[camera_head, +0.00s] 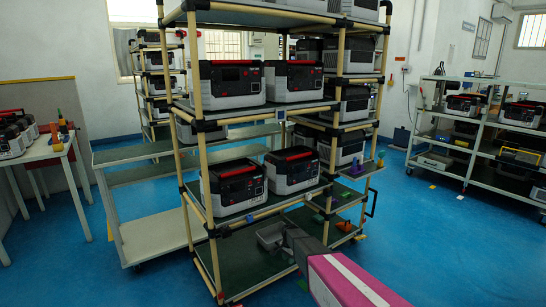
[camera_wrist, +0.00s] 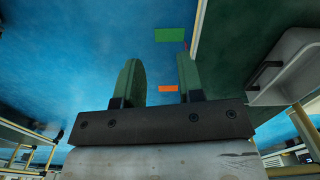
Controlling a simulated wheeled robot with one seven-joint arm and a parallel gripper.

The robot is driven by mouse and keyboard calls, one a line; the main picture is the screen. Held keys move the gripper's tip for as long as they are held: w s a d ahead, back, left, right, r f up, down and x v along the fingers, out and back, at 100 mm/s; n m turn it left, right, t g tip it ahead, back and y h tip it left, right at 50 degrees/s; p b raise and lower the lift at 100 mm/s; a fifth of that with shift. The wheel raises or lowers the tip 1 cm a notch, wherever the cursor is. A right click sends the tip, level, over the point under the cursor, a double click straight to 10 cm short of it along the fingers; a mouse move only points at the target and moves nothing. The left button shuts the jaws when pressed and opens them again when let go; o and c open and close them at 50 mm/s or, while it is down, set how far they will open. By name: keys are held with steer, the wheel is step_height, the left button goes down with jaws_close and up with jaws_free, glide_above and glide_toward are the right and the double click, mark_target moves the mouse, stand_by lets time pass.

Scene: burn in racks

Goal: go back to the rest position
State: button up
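My gripper (camera_wrist: 158,68) shows in the wrist view with its two green fingers apart and nothing between them. Blue floor shows beyond the fingers. In the head view my pink and grey arm reaches up from the bottom edge toward the lower shelf of the central rack (camera_head: 190,150).
Power-station boxes with red handles, such as one on the middle shelf (camera_head: 234,186), fill the rack. A white table (camera_head: 50,150) stands left, another rack (camera_head: 470,178) right. Floor (camera_head: 440,245) at right is clear.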

steer(key=s+d+r+n, duration=0.3)
steer(key=s+r, duration=0.5)
steer(key=s, duration=0.2)
steer(key=s+d+r+n, duration=0.3)
steer(key=s+r, duration=0.5)
steer(key=s, duration=0.3)
steer(key=s+d+r+n, duration=0.3)
steer(key=s+d+r, duration=0.1)
steer(key=s+r, duration=0.4)
steer(key=s, duration=0.2)
steer(key=shift+s+d+r, duration=0.2)
steer(key=shift+s+d, duration=0.1)
steer(key=shift+d, duration=0.05)
